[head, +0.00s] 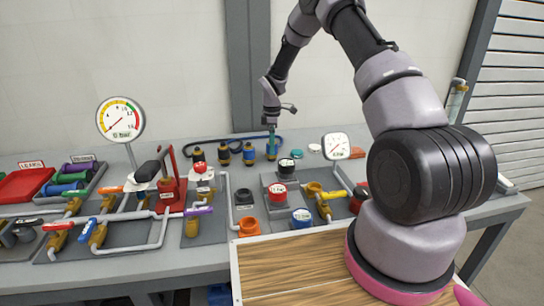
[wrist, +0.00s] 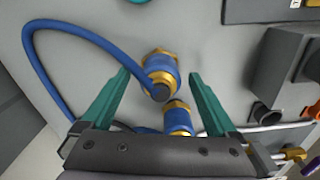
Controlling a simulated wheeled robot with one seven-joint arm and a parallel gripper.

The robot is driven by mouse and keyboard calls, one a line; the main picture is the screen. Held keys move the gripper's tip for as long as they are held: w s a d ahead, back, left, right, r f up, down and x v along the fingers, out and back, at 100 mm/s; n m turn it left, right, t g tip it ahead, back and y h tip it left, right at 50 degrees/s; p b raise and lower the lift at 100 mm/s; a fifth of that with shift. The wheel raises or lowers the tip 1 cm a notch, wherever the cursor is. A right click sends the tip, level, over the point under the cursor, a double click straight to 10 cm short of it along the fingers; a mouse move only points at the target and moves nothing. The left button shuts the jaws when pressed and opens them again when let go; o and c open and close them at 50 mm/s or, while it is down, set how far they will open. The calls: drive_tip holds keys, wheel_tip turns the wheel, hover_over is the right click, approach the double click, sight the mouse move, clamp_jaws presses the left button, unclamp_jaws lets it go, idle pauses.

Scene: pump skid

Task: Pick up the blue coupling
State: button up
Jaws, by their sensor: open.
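In the wrist view, a blue coupling with brass ends (wrist: 161,70) lies between and slightly beyond the fingertips of my gripper (wrist: 160,76). A second blue and brass fitting (wrist: 178,116) stands nearer the palm, between the fingers. The teal fingers are spread, and no contact with either fitting shows. In the head view, my gripper (head: 271,140) points down at the bench's back, over a blue and brass fitting (head: 271,153). Which one the task means cannot be told.
A blue hose (wrist: 45,72) loops at the left of the wrist view. Gauges (head: 121,119), valves and pipework crowd the bench's left. Grey blocks with a red-topped part (head: 279,192) stand in front of the fittings. A wooden board (head: 300,265) lies at the front.

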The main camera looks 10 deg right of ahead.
wheel_tip(320, 180, down, 2)
clamp_jaws()
wheel_tip(320, 180, up, 10)
drive_tip(key=shift+r, duration=0.1)
idle(0.6)
